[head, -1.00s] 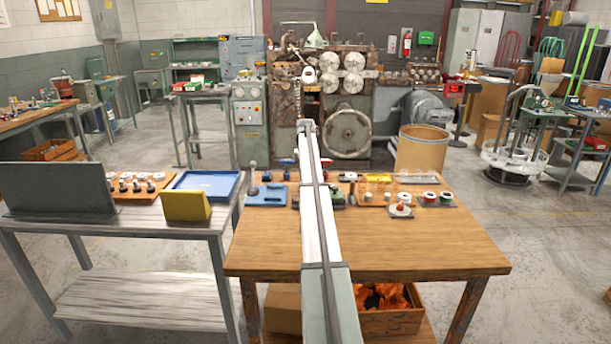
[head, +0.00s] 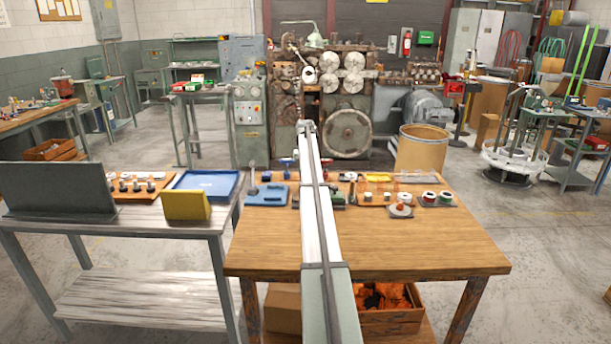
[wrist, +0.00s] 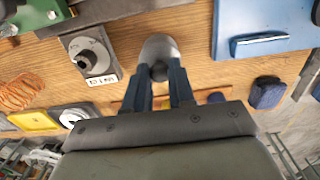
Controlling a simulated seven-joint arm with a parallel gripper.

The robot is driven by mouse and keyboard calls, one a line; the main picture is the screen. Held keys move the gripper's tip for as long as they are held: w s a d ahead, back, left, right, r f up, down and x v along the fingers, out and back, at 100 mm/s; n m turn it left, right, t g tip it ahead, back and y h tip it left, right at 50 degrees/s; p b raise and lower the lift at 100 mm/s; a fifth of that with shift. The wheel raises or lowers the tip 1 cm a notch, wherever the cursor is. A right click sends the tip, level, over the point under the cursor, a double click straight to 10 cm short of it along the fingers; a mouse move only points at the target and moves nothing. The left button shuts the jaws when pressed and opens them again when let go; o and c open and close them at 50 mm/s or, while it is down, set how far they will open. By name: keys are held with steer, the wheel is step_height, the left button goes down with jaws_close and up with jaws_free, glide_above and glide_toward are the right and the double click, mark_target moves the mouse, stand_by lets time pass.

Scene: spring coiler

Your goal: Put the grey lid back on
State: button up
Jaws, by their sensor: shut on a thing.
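In the wrist view, my gripper (wrist: 160,78) is shut on the dark knob of the grey lid (wrist: 159,47). The rounded grey lid shows just beyond the fingertips, over the wooden table. I cannot tell whether it touches anything below, and no open container shows clearly under it. In the head view my own arm hides the gripper and the lid.
In the wrist view, a grey plate with a round part and a label (wrist: 98,62) lies left of the lid. A blue board with a handle (wrist: 235,22) lies to the right, near a dark blue block (wrist: 267,93). The wooden table's near half (head: 420,245) is clear.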

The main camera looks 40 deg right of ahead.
steer(key=shift+f, duration=0.25)
steer(key=o, duration=1.2)
steer(key=shift+r, duration=0.1)
steer(key=shift+r, duration=4.15)
